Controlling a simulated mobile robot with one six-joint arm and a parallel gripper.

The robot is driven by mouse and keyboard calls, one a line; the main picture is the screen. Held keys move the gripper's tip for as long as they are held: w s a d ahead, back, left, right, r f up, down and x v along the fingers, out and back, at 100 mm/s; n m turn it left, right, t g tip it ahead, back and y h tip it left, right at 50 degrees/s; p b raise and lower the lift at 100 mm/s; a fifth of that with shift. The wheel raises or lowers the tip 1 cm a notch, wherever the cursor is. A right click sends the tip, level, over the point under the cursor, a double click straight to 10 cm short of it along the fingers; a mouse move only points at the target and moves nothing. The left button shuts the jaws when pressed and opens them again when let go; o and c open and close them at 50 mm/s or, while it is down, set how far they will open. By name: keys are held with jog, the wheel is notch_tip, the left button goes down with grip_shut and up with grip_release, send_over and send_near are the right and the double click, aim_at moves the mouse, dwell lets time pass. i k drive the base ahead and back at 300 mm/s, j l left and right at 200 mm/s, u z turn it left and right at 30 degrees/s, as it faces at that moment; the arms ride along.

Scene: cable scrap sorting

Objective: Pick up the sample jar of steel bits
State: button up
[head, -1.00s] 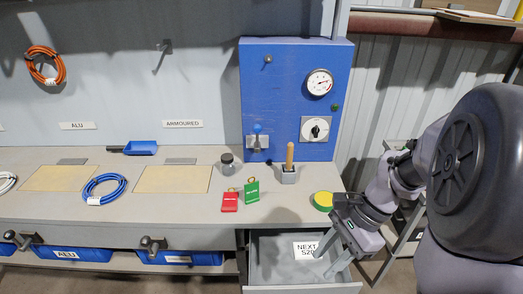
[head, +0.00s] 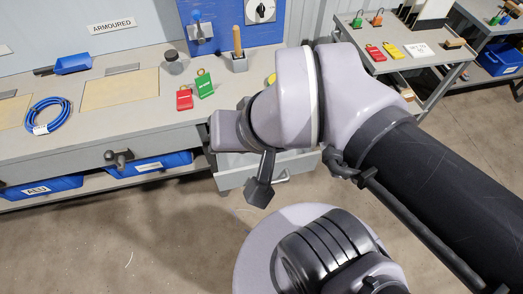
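The sample jar (head: 174,66), a small clear jar with a dark lid, stands upright on the grey workbench (head: 130,120), at the back, left of the red and green tags. Its contents are too small to make out. My arm reaches across the picture from the right. My gripper (head: 259,190) hangs in front of the bench edge, to the right of and nearer than the jar, and apart from it. Only a dark finger-like part of it shows, the rest being hidden by my arm.
A red tag (head: 184,99) and a green tag (head: 204,86) lie close to the jar. A wooden-handled tool in a grey holder (head: 239,63) stands to its right, before the blue panel (head: 235,18). An open drawer (head: 236,177) juts out. A side trolley (head: 400,62) stands right.

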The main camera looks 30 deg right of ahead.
aim_at(174, 63)
jog(key=i+j+z, duration=0.35)
jog(key=j, duration=0.3)
jog(key=i+j+z, duration=0.2)
jog(key=j, duration=0.15)
jog(key=j+z, duration=0.15)
jog(key=j, duration=0.25)
jog(key=i+j+z, duration=0.2)
jog(key=j, duration=0.2)
jog(key=i, duration=0.45)
